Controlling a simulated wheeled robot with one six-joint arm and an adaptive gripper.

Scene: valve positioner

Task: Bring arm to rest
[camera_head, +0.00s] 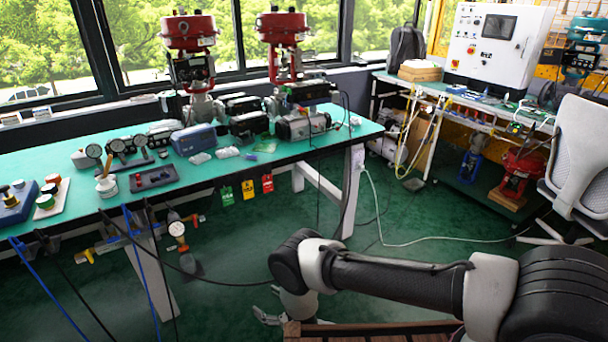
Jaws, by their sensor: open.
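My arm reaches in from the lower right, and its dark forearm runs left to a black and white elbow joint. My gripper (267,312) hangs low below that joint, over the green floor near the bottom edge. Its fingers show small and partly cut by the arm, and they look open with nothing between them. The green workbench (225,165) stands to the left and behind, well apart from my gripper.
The bench carries two red-topped valves (190,32), gauges and actuators. Hoses and a cable (440,241) cross the floor. A brown wooden edge (380,328) lies just right of my gripper. A grey chair (580,160) and control cabinet (497,45) stand at right. Mid-floor is mostly clear.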

